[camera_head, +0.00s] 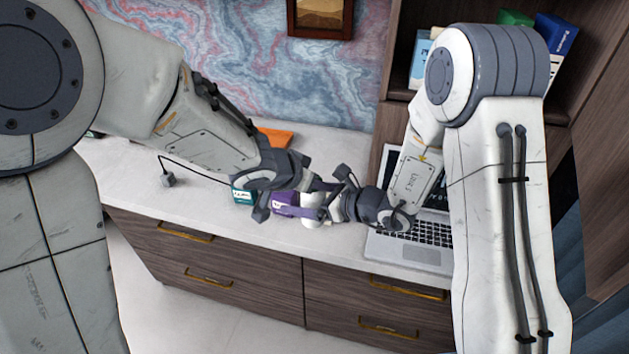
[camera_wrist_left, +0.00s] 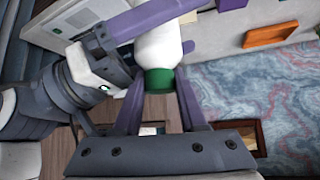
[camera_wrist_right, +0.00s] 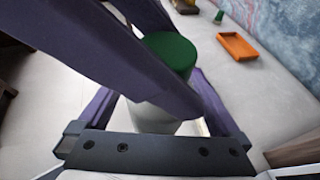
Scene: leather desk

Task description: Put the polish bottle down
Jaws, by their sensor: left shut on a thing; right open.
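The polish bottle is white with a green cap. In the left wrist view the bottle (camera_wrist_left: 160,42) sits between the purple fingers of my left gripper (camera_wrist_left: 160,88), which is shut on it. The bottle also shows in the right wrist view (camera_wrist_right: 152,118), cap away from that gripper's base, with purple finger bars crossing in front. My right gripper (camera_head: 322,203) is open, its fingers around or beside the bottle; contact cannot be told. In the head view my left gripper (camera_head: 283,200) meets the right one above the desk (camera_head: 215,222), and the bottle is largely hidden there.
An open laptop (camera_head: 412,250) lies right of the grippers. A teal box (camera_head: 243,194) is just left of them. An orange tray (camera_head: 275,138) lies behind. A small corded grey object (camera_head: 168,180) lies left. The desk's left part has free room.

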